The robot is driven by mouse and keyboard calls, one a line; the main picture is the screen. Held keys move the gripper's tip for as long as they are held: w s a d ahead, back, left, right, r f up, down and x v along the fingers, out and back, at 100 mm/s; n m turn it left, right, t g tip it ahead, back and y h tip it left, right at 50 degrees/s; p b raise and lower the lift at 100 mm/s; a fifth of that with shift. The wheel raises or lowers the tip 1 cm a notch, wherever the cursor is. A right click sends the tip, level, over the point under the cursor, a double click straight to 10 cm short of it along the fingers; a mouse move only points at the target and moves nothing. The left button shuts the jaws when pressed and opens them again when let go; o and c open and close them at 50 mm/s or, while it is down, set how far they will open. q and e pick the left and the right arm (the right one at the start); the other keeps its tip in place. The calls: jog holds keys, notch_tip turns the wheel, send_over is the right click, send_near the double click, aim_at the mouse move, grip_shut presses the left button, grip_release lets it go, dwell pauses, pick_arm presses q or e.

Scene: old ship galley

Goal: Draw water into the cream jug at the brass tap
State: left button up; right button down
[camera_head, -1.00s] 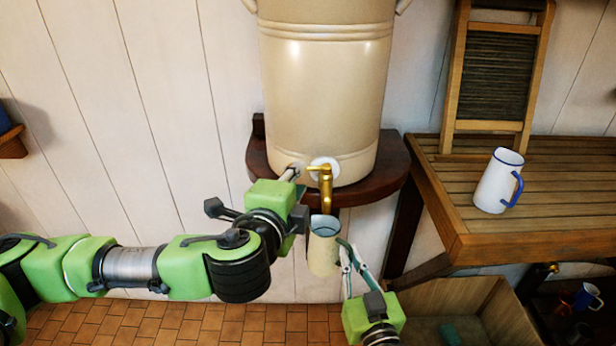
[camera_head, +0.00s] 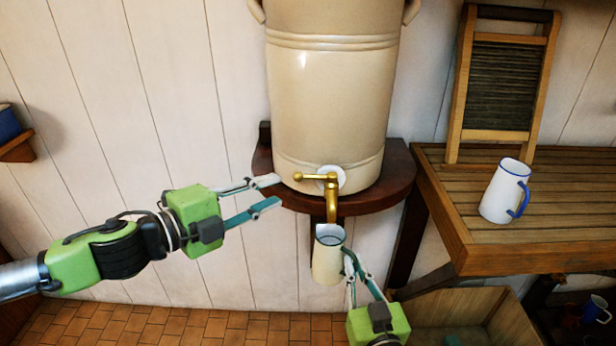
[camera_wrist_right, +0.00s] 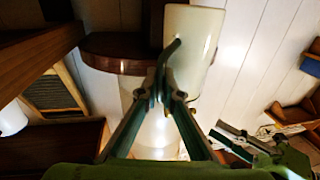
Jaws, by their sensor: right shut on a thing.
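The cream jug (camera_head: 328,262) hangs upright under the brass tap (camera_head: 332,200), its mouth just below the spout. My right gripper (camera_head: 349,262) is shut on the jug's handle at its right side. The jug also shows in the right wrist view (camera_wrist_right: 196,40), with the right gripper's fingers (camera_wrist_right: 164,75) meeting at its handle. My left gripper (camera_head: 280,192) is open and empty, its fingers pointing right, a little left of the tap's lever. The tap's lever points left. I cannot make out any water stream or the water level in the jug.
The tap sits on a large cream urn (camera_head: 330,100) on a dark wooden shelf (camera_head: 375,203). A white jug with a blue handle (camera_head: 505,192) stands on the slatted counter (camera_head: 450,190) at right, near a washboard (camera_head: 500,85). A wooden bin (camera_head: 470,310) is below.

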aim_at(305, 178)
pick_arm(q)
jog(key=x, duration=1.1)
grip_shut()
